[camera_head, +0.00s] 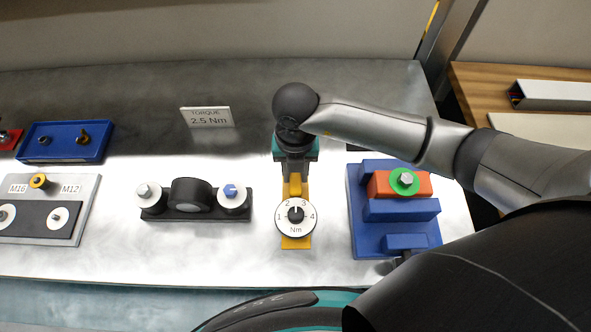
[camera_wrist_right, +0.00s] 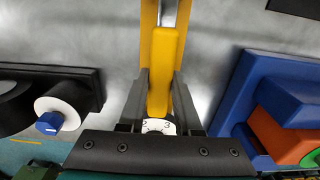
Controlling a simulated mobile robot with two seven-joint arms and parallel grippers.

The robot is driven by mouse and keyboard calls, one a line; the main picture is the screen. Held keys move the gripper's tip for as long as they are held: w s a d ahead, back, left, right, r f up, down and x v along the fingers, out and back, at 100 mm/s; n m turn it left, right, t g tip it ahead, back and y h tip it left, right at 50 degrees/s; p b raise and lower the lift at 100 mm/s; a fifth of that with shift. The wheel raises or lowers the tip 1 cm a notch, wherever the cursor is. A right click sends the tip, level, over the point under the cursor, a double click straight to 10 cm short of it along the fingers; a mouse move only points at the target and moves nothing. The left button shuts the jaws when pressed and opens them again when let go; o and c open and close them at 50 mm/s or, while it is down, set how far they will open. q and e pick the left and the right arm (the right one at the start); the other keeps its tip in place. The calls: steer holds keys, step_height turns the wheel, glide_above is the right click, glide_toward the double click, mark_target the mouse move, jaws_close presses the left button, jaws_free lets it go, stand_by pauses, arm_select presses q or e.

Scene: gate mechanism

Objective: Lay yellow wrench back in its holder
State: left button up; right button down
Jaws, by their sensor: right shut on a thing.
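The yellow wrench (camera_head: 295,188) is under my right gripper (camera_head: 294,170), near the middle of the grey table. A round white dial marked 1 to 4 Nm (camera_head: 296,218) is in line with it, on the near side. My right gripper is shut on the wrench; in the right wrist view its yellow bar (camera_wrist_right: 163,60) is between the two dark fingers (camera_wrist_right: 160,85). A wider yellow part (camera_wrist_right: 149,25) shows behind the bar; I cannot tell whether this is the holder or whether the wrench rests on it. My left gripper is out of view.
A blue fixture (camera_head: 366,228) with an orange block (camera_head: 383,186) and green ring stands close on the right. A black rack (camera_head: 207,212) with white rollers is on the left. A torque sign (camera_head: 207,117) and blue tray (camera_head: 35,154) are farther back.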

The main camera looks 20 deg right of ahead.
steer(key=c, duration=0.5)
jaws_free()
step_height(320, 180, up, 7)
steer(key=p, duration=0.6)
steer(key=shift+r, duration=0.15)
